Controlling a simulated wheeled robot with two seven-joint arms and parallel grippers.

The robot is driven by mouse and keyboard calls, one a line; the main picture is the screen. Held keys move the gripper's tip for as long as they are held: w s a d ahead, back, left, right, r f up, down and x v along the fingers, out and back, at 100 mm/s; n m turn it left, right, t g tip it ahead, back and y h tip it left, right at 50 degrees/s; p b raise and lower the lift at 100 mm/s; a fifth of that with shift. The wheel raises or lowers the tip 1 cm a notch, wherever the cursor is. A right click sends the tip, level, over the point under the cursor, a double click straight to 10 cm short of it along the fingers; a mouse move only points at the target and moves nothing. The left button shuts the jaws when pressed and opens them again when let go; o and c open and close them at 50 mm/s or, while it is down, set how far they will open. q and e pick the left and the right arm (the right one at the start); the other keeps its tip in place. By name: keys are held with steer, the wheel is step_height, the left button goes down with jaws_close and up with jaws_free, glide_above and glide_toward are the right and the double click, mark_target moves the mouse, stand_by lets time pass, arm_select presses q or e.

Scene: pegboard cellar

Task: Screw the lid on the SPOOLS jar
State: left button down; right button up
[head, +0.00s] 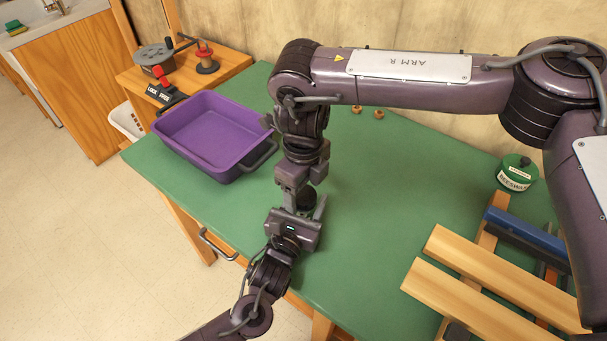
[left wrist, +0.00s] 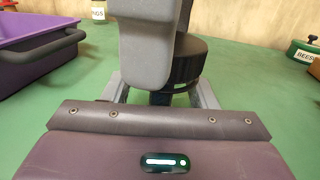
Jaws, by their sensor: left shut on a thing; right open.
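My left gripper (head: 303,206) is low over the front of the green bench, shut on a dark round thing (head: 307,199). That thing is mostly hidden by both grippers; I cannot read a label or tell jar from lid. In the left wrist view a dark ribbed cylinder (left wrist: 188,68) stands just beyond the left fingers (left wrist: 160,97), partly behind a grey block of my right gripper. My right gripper (head: 292,188) is open and points down directly above the left gripper. I cannot tell whether it touches the dark thing. No SPOOLS label shows.
A purple bin (head: 213,136) stands at the left. A green-lidded BEESWAX jar (head: 517,173) and wooden slats (head: 490,290) are at the right. Two small brown pieces (head: 379,114) lie near the wall. A lever device (head: 166,95) is beyond the bin. The bench middle is clear.

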steer(key=shift+f, duration=0.35)
steer(key=shift+c, duration=0.3)
